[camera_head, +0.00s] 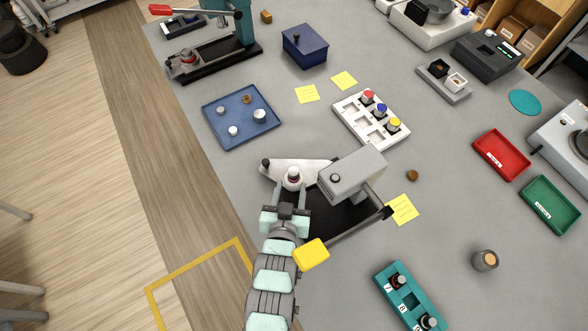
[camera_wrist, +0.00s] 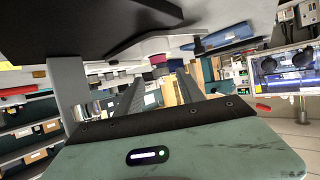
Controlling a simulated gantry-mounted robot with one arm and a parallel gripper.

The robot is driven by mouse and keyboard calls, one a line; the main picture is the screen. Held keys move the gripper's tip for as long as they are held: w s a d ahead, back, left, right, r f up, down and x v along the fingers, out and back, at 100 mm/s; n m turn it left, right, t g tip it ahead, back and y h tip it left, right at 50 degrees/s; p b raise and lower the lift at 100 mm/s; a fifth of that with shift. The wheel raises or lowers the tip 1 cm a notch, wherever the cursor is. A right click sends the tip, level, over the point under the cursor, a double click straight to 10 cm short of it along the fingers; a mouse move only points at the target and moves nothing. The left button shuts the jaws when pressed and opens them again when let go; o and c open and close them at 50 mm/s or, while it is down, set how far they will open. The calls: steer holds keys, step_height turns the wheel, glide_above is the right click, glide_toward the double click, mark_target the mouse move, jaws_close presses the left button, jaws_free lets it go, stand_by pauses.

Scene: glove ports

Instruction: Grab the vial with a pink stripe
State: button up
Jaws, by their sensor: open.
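A small vial (camera_head: 292,179) with a pale top and a dark reddish-pink band stands at the white base of a grey press-like device. My gripper (camera_head: 291,190) is open, with its two fingers reaching toward the vial from the near side. In the wrist view, the vial (camera_wrist: 159,61) shows pale with a dark pink band beyond and between the fingertips of my gripper (camera_wrist: 162,82). I cannot tell whether the fingers touch it. Its lower part is partly hidden in the head view.
The device's grey head (camera_head: 352,173) and its yellow-handled lever (camera_head: 311,253) are close at the right of my gripper. A white rack (camera_head: 345,105) holds red, blue and yellow-topped vials. A teal rack (camera_head: 389,267) with dark vials lies lower right. A blue tray (camera_head: 222,107) is at left.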

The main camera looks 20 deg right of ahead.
mark_target(293, 177)
steer(key=x, duration=0.9)
steer(key=shift+w+d, duration=0.25)
steer(key=shift+w, duration=0.1)
jaws_close()
